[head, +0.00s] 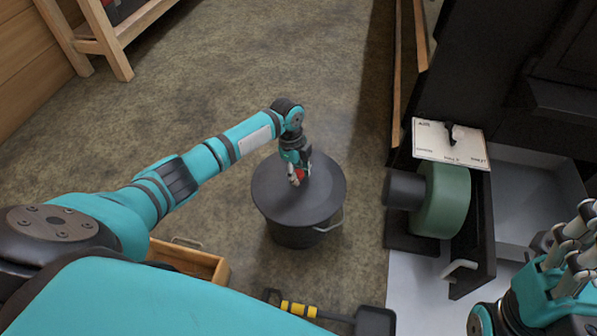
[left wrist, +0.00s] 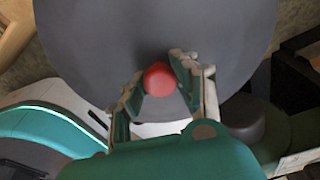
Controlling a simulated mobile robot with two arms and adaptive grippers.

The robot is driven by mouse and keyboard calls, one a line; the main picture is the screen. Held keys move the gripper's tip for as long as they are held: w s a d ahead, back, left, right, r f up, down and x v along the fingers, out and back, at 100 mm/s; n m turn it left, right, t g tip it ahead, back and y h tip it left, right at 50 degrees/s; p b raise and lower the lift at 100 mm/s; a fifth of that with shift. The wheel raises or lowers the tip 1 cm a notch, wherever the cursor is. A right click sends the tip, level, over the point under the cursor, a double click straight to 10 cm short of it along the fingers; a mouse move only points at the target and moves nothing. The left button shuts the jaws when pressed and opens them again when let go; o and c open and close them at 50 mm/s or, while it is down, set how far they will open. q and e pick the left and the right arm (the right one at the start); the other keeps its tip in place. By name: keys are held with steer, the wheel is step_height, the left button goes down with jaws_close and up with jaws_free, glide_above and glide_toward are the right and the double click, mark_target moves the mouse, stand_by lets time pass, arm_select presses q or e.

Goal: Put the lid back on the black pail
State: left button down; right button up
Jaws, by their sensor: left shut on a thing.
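The black pail (head: 290,236) stands on the floor in the middle of the head view, its wire handle hanging at the right. The dark grey round lid (head: 272,196) lies over the pail's mouth and looks level and roughly centred. I cannot tell if it is fully seated or slightly above the rim. My left gripper (head: 297,172) points down over the lid and is shut on its red knob (left wrist: 158,80). In the left wrist view the lid (left wrist: 90,50) fills the upper middle and hides the pail. My right gripper (head: 568,255) is at the lower right, away from the pail.
A wooden crate (head: 190,261) and a black shovel with a yellow grip (head: 299,309) lie near the pail. A black machine with a green cylinder (head: 443,200) and a paper sheet (head: 450,144) stands at the right. The floor behind the pail is clear.

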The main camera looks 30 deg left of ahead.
arm_select(q)
steer(key=shift+c, duration=2.2)
jaws_free()
